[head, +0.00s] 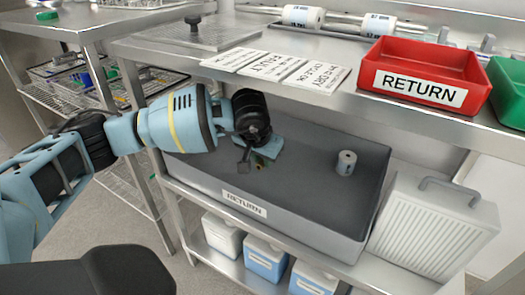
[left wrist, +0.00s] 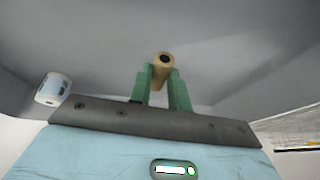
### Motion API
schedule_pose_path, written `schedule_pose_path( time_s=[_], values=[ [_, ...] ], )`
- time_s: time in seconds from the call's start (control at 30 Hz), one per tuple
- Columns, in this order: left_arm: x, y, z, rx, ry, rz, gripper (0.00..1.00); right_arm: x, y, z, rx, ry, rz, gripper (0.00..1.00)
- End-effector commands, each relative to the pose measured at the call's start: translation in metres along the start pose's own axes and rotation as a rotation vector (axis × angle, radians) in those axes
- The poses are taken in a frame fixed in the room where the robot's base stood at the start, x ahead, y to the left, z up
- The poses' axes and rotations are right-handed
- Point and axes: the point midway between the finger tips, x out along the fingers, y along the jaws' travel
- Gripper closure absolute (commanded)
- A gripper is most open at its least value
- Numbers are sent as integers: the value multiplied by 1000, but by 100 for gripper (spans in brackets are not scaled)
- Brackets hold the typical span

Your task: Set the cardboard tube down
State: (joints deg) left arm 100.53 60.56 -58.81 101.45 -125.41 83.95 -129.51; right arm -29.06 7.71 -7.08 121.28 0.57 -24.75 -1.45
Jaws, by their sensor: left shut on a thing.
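My left gripper (head: 261,161) reaches down into the grey bin (head: 376,190) labelled RETURN. In the left wrist view its green fingers (left wrist: 164,88) are closed on a small tan cardboard tube (left wrist: 164,70), whose dark open end faces the camera. In the head view the tube is mostly hidden by the gripper. The grey bin floor lies around the tube, but I cannot tell whether the tube touches it. My right gripper is not in view.
A white labelled roll (head: 346,163) stands in the bin to the right; it also shows in the left wrist view (left wrist: 52,89). A red RETURN tray (head: 425,75) and label cards (head: 275,67) lie on the shelf above. The bin floor between gripper and roll is clear.

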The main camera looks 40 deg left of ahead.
Motion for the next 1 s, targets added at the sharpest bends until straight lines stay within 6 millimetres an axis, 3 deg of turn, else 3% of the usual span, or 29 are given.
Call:
schedule_pose_path(
  time_s=[0.33, 0.73, 0.77, 0.8, 0.9, 1.0],
  values=[
    [33, 3, 14, 0, -3, -1, 100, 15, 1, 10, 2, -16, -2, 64],
    [35, 3, 15, -1, 0, 0, 100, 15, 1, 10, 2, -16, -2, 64],
    [35, 4, 15, -1, 0, 0, 80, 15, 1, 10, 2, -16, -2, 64],
    [35, 3, 14, -1, 1, 0, 75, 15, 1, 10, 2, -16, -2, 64],
    [35, 4, 14, -1, 0, 0, 62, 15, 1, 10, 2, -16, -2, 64],
    [35, 4, 14, -1, 0, 0, 60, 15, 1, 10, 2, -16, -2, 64]
  ],
)
